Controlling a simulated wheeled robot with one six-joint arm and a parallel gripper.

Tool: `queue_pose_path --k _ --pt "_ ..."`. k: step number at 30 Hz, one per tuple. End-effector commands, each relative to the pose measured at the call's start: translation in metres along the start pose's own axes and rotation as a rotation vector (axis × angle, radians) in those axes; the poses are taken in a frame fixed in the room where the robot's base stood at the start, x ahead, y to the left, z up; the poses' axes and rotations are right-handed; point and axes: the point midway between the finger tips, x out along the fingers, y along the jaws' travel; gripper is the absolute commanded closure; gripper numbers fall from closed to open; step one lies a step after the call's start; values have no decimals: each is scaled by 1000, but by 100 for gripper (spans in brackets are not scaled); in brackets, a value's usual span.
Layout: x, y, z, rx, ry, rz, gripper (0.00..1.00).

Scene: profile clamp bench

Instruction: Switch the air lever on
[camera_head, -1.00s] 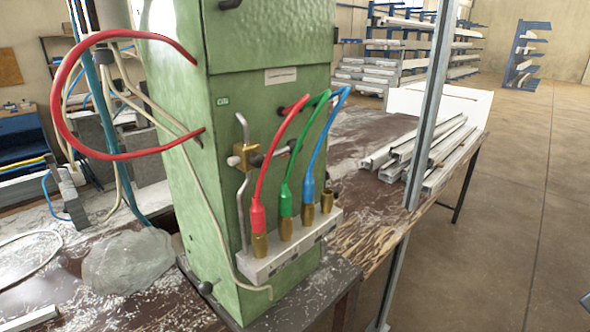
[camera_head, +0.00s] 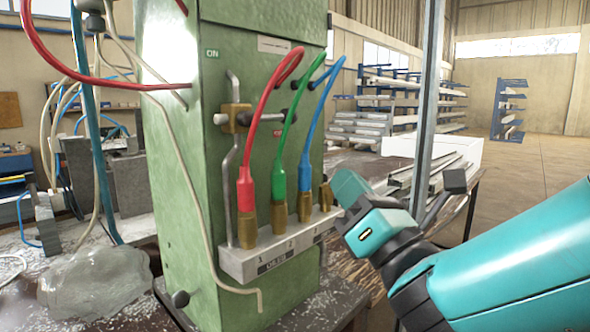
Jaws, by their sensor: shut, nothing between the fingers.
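The air lever is a grey handle with a dark knob (camera_head: 274,116) on a brass valve block (camera_head: 236,118) on the front of the green cabinet (camera_head: 170,190). It lies roughly level, pointing right from the block, just above a small red label (camera_head: 278,133). A green ON label (camera_head: 212,54) sits higher up, to the left. The red hose passes in front of the handle. My gripper (camera_head: 455,181) is shut and empty, right of the cabinet and apart from the lever. My teal wrist partly hides it.
Red (camera_head: 246,190), green (camera_head: 279,185) and blue (camera_head: 305,170) hoses arch close to the lever from brass fittings on a white manifold (camera_head: 240,262). A grey upright post (camera_head: 428,90) stands to the right. Metal profiles (camera_head: 450,165) lie on the bench behind.

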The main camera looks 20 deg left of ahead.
Motion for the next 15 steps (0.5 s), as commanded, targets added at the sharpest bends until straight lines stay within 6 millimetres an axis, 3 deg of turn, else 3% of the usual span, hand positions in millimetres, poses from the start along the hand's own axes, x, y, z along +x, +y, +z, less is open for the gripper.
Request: queue_pose_path --k 4,15 --pt "-3 19 -13 -113 -17 103 100" --pt "-1 22 -12 -123 -20 111 100"
